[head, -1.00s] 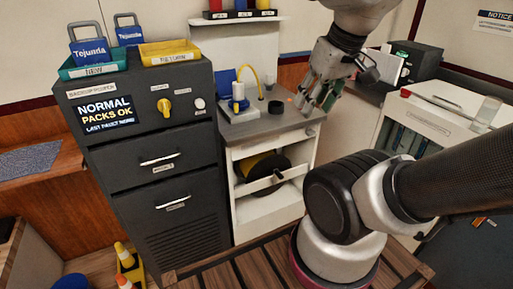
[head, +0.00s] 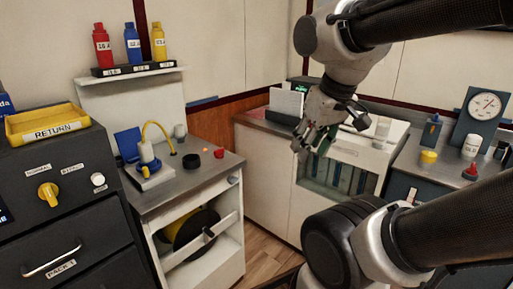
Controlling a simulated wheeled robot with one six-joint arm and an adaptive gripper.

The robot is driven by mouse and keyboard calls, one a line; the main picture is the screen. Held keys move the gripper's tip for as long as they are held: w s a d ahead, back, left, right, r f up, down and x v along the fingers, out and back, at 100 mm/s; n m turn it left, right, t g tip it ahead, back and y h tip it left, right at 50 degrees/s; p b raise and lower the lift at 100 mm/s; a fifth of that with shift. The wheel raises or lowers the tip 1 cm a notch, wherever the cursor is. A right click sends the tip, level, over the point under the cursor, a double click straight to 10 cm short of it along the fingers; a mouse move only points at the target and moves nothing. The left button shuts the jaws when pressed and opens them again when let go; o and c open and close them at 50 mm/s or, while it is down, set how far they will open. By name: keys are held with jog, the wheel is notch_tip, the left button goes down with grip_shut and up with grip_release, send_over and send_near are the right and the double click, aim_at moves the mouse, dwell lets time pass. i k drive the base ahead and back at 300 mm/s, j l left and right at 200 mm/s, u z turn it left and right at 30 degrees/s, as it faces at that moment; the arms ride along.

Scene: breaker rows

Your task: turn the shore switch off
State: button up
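I cannot pick out any switch labelled shore in this view. A yellow rotary knob (head: 48,195) sits on the dark cabinet (head: 75,222) at the left, with small labels near it and a white round button (head: 98,180) to its right. My gripper (head: 312,150) hangs in the upper middle, pointing down, with its fingers apart and nothing seen between them. It is in front of the white rack with blue-grey slots (head: 340,175), well away from the yellow knob.
A yellow RETURN tray (head: 48,122) tops the cabinet. A bench (head: 205,180) carries a yellow-hosed device (head: 150,160) and small caps. Red, blue and yellow bottles (head: 132,45) stand on a shelf. A gauge (head: 484,106) stands at the right. Some floor (head: 262,255) is bare.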

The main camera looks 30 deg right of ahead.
aim_at(219, 153)
jog(key=z, duration=0.2)
jog(key=i+j+u, duration=0.1)
jog(key=i+j, duration=0.15)
jog(key=i, duration=0.15)
jog(key=i+j+u, duration=0.15)
jog(key=i, duration=0.3)
jog(key=j, duration=0.1)
